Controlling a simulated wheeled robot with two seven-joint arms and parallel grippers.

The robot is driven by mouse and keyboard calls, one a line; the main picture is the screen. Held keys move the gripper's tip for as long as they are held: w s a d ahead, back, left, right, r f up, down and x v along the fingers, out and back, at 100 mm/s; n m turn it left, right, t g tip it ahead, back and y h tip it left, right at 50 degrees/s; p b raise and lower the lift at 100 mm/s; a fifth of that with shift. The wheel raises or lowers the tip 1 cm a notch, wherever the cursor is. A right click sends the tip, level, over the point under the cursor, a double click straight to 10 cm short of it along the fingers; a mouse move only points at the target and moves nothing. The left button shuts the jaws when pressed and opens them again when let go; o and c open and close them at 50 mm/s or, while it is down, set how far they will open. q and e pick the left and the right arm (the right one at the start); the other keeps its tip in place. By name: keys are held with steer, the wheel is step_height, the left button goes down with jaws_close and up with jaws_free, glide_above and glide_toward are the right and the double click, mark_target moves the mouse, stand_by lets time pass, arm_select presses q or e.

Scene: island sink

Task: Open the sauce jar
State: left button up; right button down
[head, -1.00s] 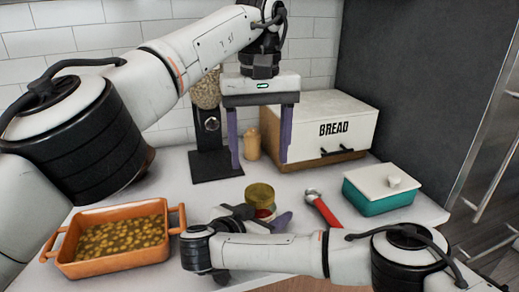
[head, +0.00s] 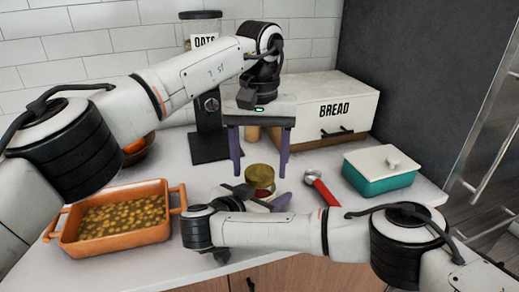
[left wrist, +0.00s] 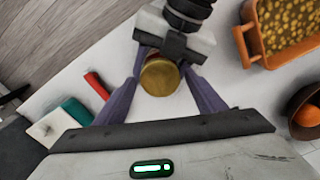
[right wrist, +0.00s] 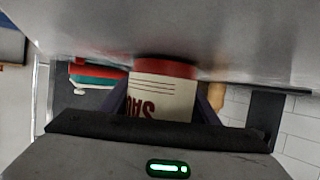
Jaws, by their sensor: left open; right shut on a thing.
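The sauce jar (head: 259,180) stands on the counter with a gold lid (left wrist: 160,77) on top. The right wrist view shows its pale label (right wrist: 162,97) with red lettering, between the fingers of my right gripper (right wrist: 162,105). My right gripper is shut on the jar's body from the side, low over the counter. My left gripper (head: 261,170) is open and points down above the jar. Its two purple fingers (left wrist: 160,85) show on either side of the lid in the left wrist view, apart from it.
An orange dish of food (head: 68,238) stands at the left. A red-handled tool (head: 326,192) and a teal box with a white lid (head: 380,178) lie to the right. A bread box (head: 333,110) and an oats dispenser (head: 208,140) stand behind.

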arm_select(q)
steer(key=shift+f, duration=0.15)
steer(key=shift+c, duration=0.5)
steer(key=c, duration=1)
steer(key=o, duration=1.2)
